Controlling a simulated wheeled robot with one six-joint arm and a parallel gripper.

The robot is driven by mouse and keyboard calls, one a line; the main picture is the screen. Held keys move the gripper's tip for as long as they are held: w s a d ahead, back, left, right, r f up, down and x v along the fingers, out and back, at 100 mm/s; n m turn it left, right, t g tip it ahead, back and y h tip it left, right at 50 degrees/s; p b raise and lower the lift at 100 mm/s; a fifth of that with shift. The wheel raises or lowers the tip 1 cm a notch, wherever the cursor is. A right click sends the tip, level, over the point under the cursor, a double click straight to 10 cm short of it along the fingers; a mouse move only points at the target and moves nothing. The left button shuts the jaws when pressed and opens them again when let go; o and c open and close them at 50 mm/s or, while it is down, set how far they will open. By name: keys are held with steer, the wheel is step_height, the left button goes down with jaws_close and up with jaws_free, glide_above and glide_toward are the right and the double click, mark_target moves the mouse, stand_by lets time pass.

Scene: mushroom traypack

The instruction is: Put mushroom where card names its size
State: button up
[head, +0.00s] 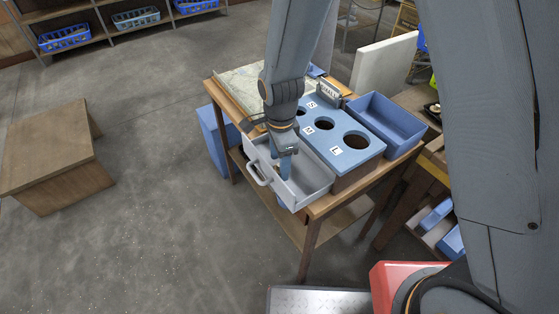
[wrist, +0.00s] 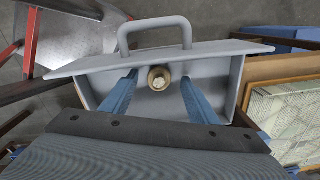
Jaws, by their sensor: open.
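A small brown mushroom with a pale centre (wrist: 159,79) lies in the grey drawer-like tray with a handle (head: 319,196). My gripper (head: 286,172) reaches down into that tray. In the wrist view the blue fingers of my gripper (wrist: 158,84) stand apart, with the mushroom between their tips and gaps on both sides. The head view does not show the mushroom. A blue board (head: 342,131) has three round holes of rising size, with labels that look like S, M and L. A small card (head: 328,89) stands behind the board; its lettering is too small to read surely.
An empty-looking blue bin (head: 386,122) stands right of the board. A patterned sheet (head: 240,87) lies at the table's back left. A white panel (head: 384,65) stands behind. A wooden table (head: 50,145) stands apart on the left, with open floor between.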

steer(key=shift+r, duration=0.1)
steer(key=shift+s+r+b, duration=0.15)
steer(key=shift+r+b, duration=0.3)
steer(key=shift+r, duration=3.35)
steer(key=s+d+r+n, duration=0.1)
steer(key=s+d+n, duration=0.2)
steer(key=d, duration=0.4)
steer(key=s+d+r+n, duration=0.2)
steer(key=s+d+n, duration=0.1)
steer(key=d+n, duration=0.3)
steer(key=s+d+r+n, duration=0.2)
steer(key=s+d+n, duration=0.1)
steer(key=d, duration=0.6)
steer(key=shift+s+d+r+n, duration=0.25)
steer(key=shift+d+n, duration=0.1)
steer(key=shift+n, duration=0.45)
steer(key=shift+w, duration=0.1)
